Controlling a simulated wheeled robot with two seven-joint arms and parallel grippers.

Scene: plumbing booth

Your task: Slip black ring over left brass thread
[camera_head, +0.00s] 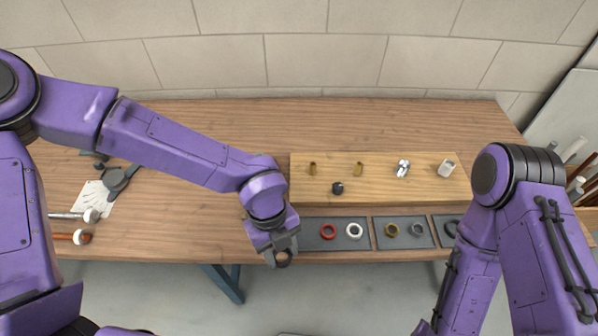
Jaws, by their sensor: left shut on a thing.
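My left gripper (281,254) is shut on a black ring (283,263), held at the front edge of the table, left of the parts trays. The fingers hide part of the ring. The left brass thread (312,169) stands on the light wooden board (380,190), further back and a little right of the gripper; nothing shows around it. A second brass thread (358,169) stands to its right. My right arm comes down at the right, and its gripper is out of the picture.
A small black part (337,187) is on the board before the brass threads. A chrome fitting (402,168) and a white fitting (446,168) stand further right. Trays hold a red ring (328,231), white ring (354,231), brass ring (391,230) and grey ring (417,229). Tools lie at the left.

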